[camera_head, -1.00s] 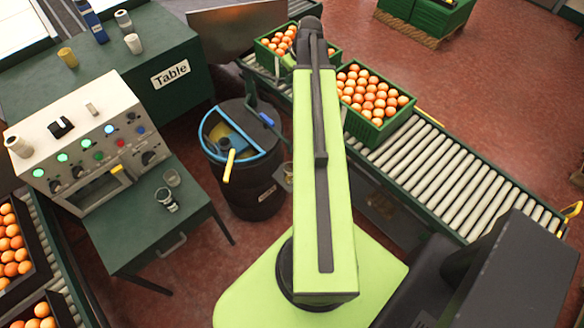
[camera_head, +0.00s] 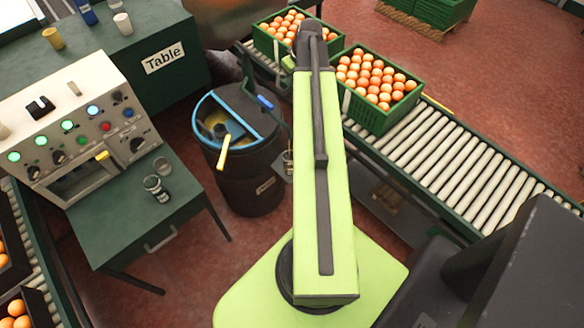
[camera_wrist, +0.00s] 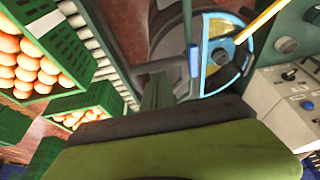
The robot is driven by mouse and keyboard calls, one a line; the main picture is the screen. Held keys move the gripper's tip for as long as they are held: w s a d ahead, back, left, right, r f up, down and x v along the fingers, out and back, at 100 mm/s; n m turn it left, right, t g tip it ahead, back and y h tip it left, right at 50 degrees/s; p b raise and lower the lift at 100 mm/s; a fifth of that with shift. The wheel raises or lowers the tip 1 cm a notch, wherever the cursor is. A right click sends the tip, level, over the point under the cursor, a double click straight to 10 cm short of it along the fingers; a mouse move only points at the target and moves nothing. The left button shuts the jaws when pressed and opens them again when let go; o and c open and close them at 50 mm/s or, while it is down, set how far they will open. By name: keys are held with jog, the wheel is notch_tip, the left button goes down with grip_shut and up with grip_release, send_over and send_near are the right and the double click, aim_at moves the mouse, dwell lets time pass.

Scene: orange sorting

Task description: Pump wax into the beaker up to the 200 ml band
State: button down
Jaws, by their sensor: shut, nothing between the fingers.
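The dark wax drum (camera_head: 250,175) stands left of my arm, with a blue half-ring on its open top and yellowish contents inside. A pump lever with a yellow handle (camera_head: 222,153) sticks out over its front; it also shows in the wrist view (camera_wrist: 258,22). A blue-ended part (camera_head: 265,102) is at the drum's right side. A small clear vessel, perhaps the beaker (camera_head: 288,158), is beside the drum, partly hidden by my arm; its band and fill level are too small to read. My arm stands raised, its end near the top of the head view.
A control panel (camera_head: 75,125) with lit buttons and a small green table (camera_head: 120,230) holding two glass vessels (camera_head: 155,188) are at left. A labelled table (camera_head: 130,65) is behind. Crates of oranges (camera_head: 375,115) and a roller conveyor (camera_head: 460,165) are at right.

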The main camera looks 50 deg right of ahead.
notch_tip(320, 180, down, 5)
jog(key=b, duration=0.3)
jog(key=shift+r, duration=0.1)
notch_tip(320, 180, up, 16)
jog(key=p, duration=1.5)
jog(key=shift+s, duration=0.1)
notch_tip(320, 180, down, 16)
jog(key=b, duration=1.5)
jog(key=shift+b, duration=0.35)
notch_tip(320, 180, up, 16)
jog(key=p, duration=1.6)
send_over(292, 86)
jog(key=shift+w+d+r, duration=0.1)
jog(key=shift+w, duration=0.3)
